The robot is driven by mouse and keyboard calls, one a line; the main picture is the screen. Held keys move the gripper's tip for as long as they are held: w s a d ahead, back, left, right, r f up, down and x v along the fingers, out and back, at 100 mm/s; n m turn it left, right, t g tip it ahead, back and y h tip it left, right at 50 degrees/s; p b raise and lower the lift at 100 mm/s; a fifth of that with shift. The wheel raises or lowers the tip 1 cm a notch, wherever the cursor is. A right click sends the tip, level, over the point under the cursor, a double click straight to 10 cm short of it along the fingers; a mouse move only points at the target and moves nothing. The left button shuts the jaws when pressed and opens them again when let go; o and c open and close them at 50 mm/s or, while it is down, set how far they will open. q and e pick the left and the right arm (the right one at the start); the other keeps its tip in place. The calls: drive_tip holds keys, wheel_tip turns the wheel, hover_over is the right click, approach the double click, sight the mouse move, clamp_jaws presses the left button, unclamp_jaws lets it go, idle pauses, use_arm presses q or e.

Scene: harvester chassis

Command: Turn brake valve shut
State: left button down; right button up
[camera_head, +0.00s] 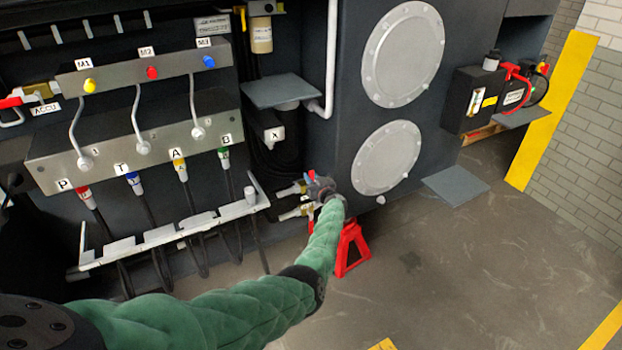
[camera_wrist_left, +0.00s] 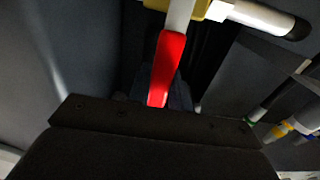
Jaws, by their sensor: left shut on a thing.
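My left arm reaches across the floor to a pair of small brass valves low on the chassis side. My left gripper (camera_head: 318,188) is at the upper valve (camera_head: 291,190), with a small red bit of its handle (camera_head: 311,174) showing beside the gripper. The lower valve (camera_head: 297,212) sits just below. In the left wrist view the red lever handle (camera_wrist_left: 167,62) runs down from a brass valve body (camera_wrist_left: 216,10) to the dark gripper (camera_wrist_left: 158,104), which is shut on it. The fingertips and the handle's end are hidden. My right gripper is out of view.
A red stand (camera_head: 351,248) is on the floor just below my left gripper. A white hose rack (camera_head: 170,233) and a valve panel (camera_head: 135,140) with coloured hoses are to the left. Round covers (camera_head: 386,158) are on the chassis wall at right. The floor at right is mostly clear.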

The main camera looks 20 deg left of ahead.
sight(313, 179)
use_arm(q)
drive_tip(key=shift+d+f, duration=0.1)
drive_tip(key=shift+d, duration=0.05)
drive_tip(key=c, duration=1.3)
unclamp_jaws()
drive_tip(key=shift+w, duration=0.1)
drive_tip(key=shift+o, duration=0.2)
drive_tip(key=v, duration=0.5)
drive_tip(key=shift+s+d, duration=0.15)
drive_tip(key=shift+s, duration=0.05)
drive_tip(key=shift+v, duration=1.15)
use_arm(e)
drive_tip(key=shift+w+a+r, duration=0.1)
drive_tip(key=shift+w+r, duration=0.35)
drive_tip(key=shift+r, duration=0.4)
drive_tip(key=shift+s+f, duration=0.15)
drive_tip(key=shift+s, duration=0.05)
